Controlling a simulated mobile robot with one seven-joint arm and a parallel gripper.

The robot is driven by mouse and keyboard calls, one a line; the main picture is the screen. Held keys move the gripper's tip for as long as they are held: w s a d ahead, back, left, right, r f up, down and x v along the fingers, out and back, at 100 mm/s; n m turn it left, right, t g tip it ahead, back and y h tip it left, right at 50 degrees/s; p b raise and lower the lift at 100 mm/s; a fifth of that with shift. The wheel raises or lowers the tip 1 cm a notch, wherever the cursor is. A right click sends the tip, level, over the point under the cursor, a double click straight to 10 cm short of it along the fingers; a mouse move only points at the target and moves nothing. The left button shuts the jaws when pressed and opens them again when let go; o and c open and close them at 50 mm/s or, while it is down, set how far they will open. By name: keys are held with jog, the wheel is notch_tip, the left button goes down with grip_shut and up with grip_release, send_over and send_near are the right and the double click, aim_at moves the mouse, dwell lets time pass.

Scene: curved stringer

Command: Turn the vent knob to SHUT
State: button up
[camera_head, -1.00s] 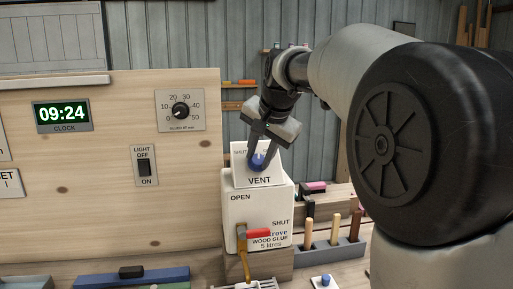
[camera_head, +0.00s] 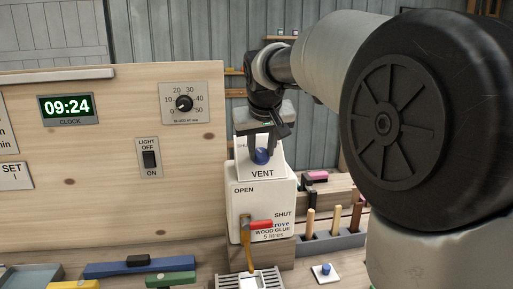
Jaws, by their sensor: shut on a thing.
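The blue vent knob (camera_head: 262,155) sits on the white VENT plate (camera_head: 262,173) on top of the white wood glue container (camera_head: 262,203). My gripper (camera_head: 261,150) comes from above with its fingers shut on the blue knob. The plate's SHUT label is partly hidden behind my gripper, and the knob's pointer is too small and covered to read.
A red-handled tap (camera_head: 260,225) with OPEN and SHUT marks is on the container's front. A slotted grate (camera_head: 228,281) lies below it. A wooden panel (camera_head: 100,190) with clock, dial and light switch stands left. Wooden-handled tools (camera_head: 333,220) stand in a grey rack at right.

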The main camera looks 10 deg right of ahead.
jog(key=shift+n, duration=0.5)
jog(key=o, duration=1)
jog(key=shift+o, duration=0.2)
jog(key=p+v, duration=0.2)
jog(key=v, duration=1.5)
jog(key=shift+s+a, duration=0.2)
